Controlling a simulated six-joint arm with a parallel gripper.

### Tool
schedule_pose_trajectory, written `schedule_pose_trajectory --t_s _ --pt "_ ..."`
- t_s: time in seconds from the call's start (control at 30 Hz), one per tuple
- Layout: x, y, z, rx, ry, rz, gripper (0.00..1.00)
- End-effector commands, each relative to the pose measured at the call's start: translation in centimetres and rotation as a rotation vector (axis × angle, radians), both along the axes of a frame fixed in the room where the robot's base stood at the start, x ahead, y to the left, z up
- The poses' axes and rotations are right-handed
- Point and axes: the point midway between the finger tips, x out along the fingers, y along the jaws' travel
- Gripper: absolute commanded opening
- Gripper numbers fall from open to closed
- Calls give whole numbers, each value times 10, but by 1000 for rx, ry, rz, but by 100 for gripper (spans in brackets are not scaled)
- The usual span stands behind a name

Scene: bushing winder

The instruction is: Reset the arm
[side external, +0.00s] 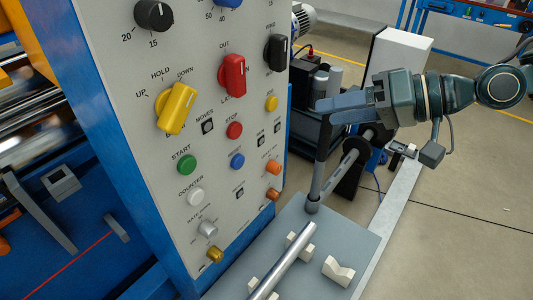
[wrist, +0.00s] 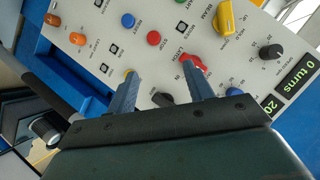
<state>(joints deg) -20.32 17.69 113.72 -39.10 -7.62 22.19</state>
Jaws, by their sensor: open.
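My gripper (side external: 348,108) is at the right of the control panel in the side external view, with its fingers pointing left toward the panel. In the wrist view its two fingers (wrist: 157,92) stand apart with nothing held between them. The control panel (side external: 208,148) is grey, with knobs and buttons. A red knob (side external: 232,76) and a yellow knob (side external: 176,108) sit on it; they also show in the wrist view, the red one (wrist: 192,65) near a fingertip and the yellow one (wrist: 228,18) at the top. The fingers appear apart from the panel.
Below the gripper is a grey plate (side external: 350,232) with a metal rod (side external: 283,260) on cream blocks. An upright post (side external: 316,170) stands at its back. A white box (side external: 398,52) is behind the gripper. A display (wrist: 297,80) reads "0 turns". Open floor lies to the right.

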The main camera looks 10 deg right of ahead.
Motion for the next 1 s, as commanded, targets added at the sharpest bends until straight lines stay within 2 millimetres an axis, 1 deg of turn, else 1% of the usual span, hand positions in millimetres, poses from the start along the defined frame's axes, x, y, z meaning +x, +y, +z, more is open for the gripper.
schedule_pose_trajectory --t_s 0.03,0.1,0.27,0.47,0.6,0.77,0.8,0.87,1.0 --pt "-3 -14 7 -38 -17 -13 52" --pt "-8 -32 12 -92 -34 -28 52" --pt "-23 -74 21 -217 -61 -69 52" --pt "-47 -128 27 -367 -71 -127 52" --pt "-69 -165 31 -465 -65 -171 52" --pt "-98 -206 31 -570 -43 -222 52" --pt "-106 -217 30 -595 -34 -238 52" --pt "-118 -231 30 -630 -22 -259 52" --pt "-149 -263 26 -707 18 -306 52"
